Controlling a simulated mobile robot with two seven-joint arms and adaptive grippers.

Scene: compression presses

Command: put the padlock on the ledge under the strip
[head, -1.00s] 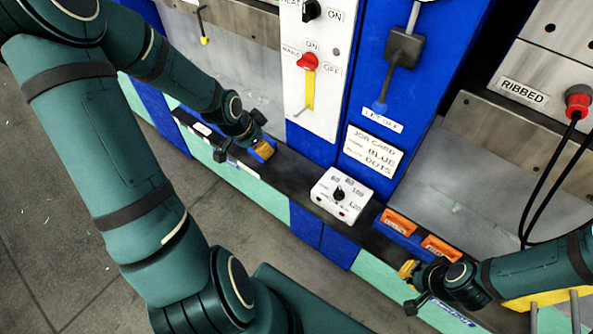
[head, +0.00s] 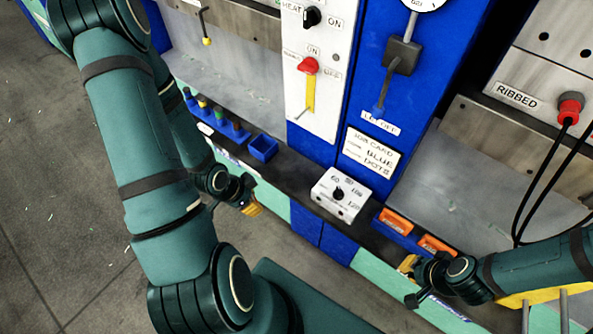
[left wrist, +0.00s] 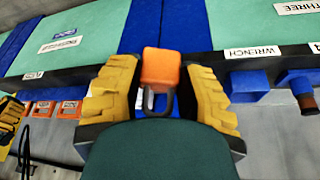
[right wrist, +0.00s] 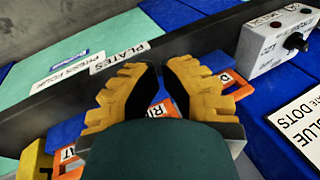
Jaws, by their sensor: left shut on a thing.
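My left gripper (head: 250,205) is shut on an orange padlock (left wrist: 160,68). The padlock's grey shackle points back toward the palm in the left wrist view. This gripper is off the front edge of the dark ledge (head: 295,185), over the green and blue front panels. Which part is the strip, I cannot tell. My right gripper (head: 410,265) hovers by the right end of the ledge, near orange plates (head: 437,244). In the right wrist view its fingertips (right wrist: 163,68) are close together, with part of an orange plate showing between them.
A blue bin (head: 263,148) and a blue rack with several upright tools (head: 218,122) stand on the ledge at the left. A white dial box (head: 341,195) stands mid-ledge. Black cables (head: 540,180) hang at the right. The ledge between bin and dial box is clear.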

